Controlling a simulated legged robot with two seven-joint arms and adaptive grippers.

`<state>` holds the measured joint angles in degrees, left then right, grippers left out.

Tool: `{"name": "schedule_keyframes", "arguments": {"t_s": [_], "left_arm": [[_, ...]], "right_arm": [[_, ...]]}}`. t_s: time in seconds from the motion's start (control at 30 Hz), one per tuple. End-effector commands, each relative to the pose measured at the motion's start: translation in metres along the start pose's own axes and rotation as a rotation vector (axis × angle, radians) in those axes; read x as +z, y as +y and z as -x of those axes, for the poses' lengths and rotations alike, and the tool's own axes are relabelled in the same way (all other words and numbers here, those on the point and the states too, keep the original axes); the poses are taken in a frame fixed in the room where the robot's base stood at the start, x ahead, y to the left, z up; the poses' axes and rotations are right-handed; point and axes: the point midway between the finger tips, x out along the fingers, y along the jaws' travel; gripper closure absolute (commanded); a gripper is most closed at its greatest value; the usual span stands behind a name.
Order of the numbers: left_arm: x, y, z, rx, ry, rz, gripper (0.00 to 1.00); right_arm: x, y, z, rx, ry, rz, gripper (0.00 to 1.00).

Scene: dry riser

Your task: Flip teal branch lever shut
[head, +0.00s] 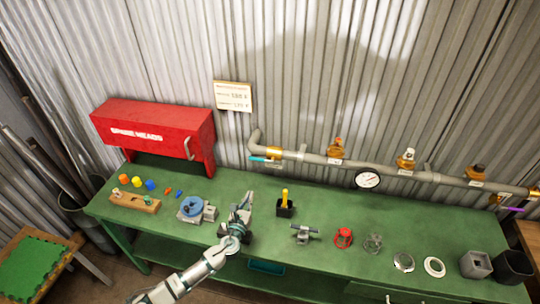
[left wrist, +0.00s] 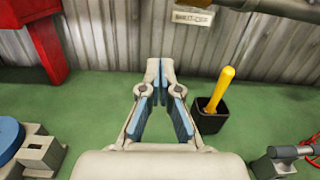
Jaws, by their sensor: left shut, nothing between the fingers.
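The teal lever (head: 260,159) is at the left end of the wall pipe, beside a brass valve body (head: 274,153). It lies roughly level and points left from the valve. Its exact angle to the pipe is hard to tell at this size. My left gripper (head: 249,197) is over the green bench, below and left of the lever, apart from it. In the left wrist view its fingers (left wrist: 160,68) are shut at the tips with nothing between them. The lever is not seen in the left wrist view. My right gripper is not in view.
A red cabinet (head: 155,129) stands at the left. A black cup with a yellow handle (head: 285,208) stands just right of my left gripper, and a blue-topped vise-like block (head: 191,208) left of it. A gauge (head: 368,180) and several brass valves line the pipe.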

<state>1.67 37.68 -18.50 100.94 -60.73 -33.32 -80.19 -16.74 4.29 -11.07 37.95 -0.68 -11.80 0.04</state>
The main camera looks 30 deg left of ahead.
Motion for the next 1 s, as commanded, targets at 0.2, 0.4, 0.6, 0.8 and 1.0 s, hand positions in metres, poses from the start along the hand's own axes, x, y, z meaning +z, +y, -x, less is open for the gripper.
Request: {"name": "schedule_keyframes", "arguments": {"t_s": [0.2,0.4,0.6,0.8,1.0], "left_arm": [[0.005,0.012,0.0,0.031,-0.002,-0.068,1.0],[0.004,0.011,0.0,0.03,-0.002,-0.067,1.0],[0.005,0.01,-0.008,0.031,-0.003,-0.067,1.0],[0.006,0.011,-0.042,0.032,-0.005,-0.065,1.0],[0.005,0.013,-0.085,0.031,-0.004,-0.064,1.0]], "right_arm": [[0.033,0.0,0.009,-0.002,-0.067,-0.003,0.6],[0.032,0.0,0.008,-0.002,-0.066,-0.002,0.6],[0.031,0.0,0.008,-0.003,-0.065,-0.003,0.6],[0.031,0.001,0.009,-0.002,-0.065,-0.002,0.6],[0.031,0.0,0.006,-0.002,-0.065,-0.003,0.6]]}}
